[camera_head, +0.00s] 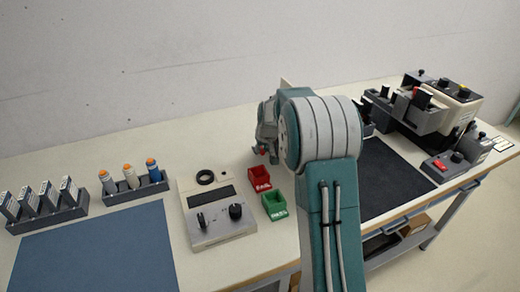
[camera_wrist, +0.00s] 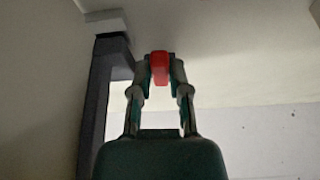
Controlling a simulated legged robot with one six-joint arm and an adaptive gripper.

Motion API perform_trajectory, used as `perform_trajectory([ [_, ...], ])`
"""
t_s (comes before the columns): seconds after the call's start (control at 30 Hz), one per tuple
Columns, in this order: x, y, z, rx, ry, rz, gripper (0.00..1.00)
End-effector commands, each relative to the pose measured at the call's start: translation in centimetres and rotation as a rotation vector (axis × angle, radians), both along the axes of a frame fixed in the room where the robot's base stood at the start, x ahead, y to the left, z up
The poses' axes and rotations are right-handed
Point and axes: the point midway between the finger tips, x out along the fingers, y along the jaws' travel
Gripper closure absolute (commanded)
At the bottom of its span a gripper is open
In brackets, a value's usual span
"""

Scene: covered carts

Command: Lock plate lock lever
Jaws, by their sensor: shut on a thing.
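My gripper (camera_head: 266,128) is at the middle of the bench, left of my large arm joint. In the wrist view its two fingers (camera_wrist: 160,75) are closed on a small red piece (camera_wrist: 160,65). The red piece looks like the knob of the lock lever, but the lever's shaft is not clear. A bit of red also shows below the gripper in the head view (camera_head: 263,152). A dark post with a pale block (camera_wrist: 108,50) stands left of the fingers in the wrist view. My arm hides most of the lock plate area, so the lever's angle cannot be told.
A red bin (camera_head: 260,178) and a green bin (camera_head: 275,206) sit just below the gripper. A control box (camera_head: 215,215) stands to their left. A dark mat (camera_head: 395,180) and a grey and cream machine (camera_head: 430,105) are right of my arm.

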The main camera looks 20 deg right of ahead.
Motion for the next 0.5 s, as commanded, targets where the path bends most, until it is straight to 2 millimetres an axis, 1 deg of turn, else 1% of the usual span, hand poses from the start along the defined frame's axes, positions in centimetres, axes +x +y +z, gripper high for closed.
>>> perform_trajectory([
  [0.2,-0.2,-0.3,-0.22,0.003,0.007,0.07,1.0],
  [0.5,-0.22,-0.34,-0.25,0.001,0.008,0.08,1.0],
])
